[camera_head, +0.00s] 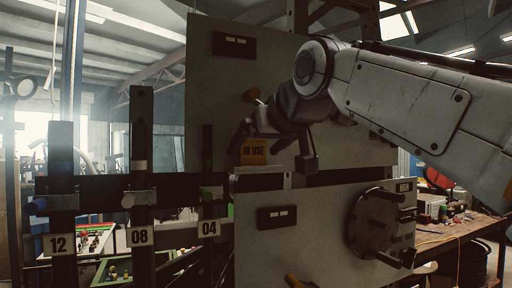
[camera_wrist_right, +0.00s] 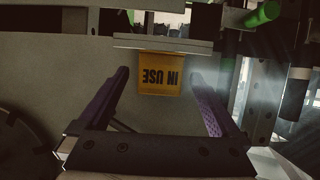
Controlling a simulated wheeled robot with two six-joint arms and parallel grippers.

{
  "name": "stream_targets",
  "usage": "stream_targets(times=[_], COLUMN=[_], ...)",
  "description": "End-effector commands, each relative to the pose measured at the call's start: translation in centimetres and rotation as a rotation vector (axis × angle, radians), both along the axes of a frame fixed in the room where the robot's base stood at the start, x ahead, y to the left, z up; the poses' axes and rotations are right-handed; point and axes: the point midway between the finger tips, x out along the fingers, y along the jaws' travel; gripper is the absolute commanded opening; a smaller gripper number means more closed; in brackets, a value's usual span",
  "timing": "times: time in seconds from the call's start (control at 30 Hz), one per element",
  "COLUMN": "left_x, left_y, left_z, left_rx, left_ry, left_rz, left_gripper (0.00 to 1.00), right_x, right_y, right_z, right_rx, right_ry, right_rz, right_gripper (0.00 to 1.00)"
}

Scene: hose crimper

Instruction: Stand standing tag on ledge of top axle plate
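The standing tag (camera_head: 253,152) is a small orange-yellow block marked IN USE, upright in the head view. It also shows, upside down, in the right wrist view (camera_wrist_right: 160,76). Its lower edge meets or nearly meets a pale ledge (camera_wrist_right: 162,44), seen in the head view too (camera_head: 258,170); I cannot tell whether it bears on it. The ledge lies in front of the tall upper plate (camera_head: 212,110). My right gripper (camera_head: 273,148) is open, with one purple finger on each side of the tag and visible gaps to both. My left gripper is out of view.
A lower plate (camera_head: 310,215) with a round chuck (camera_head: 378,225) stands below the ledge. Dark posts numbered 12 (camera_head: 59,243), 08 (camera_head: 140,236) and 04 (camera_head: 209,228) stand to the left. A workbench (camera_head: 455,232) is at the right.

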Motion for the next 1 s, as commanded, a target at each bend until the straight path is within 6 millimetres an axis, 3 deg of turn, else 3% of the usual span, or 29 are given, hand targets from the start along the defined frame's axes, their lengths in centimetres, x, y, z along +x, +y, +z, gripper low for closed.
stream_targets(times=[0.37, 0.7, 1.0], left_x=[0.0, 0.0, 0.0], left_y=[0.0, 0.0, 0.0], left_z=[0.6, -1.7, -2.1], left_rx=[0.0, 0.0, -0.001], left_ry=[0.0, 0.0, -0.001], left_rz=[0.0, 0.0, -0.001], left_gripper=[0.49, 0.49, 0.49], right_x=[0.0, -5.7, -9.7], right_y=[0.0, -2.4, -4.0], right_z=[0.6, 2.8, 4.7], right_rx=[0.0, 0.003, 0.0], right_ry=[0.0, -0.005, -0.001], right_rz=[0.0, 0.001, 0.0], right_gripper=[0.98, 0.98, 0.98])
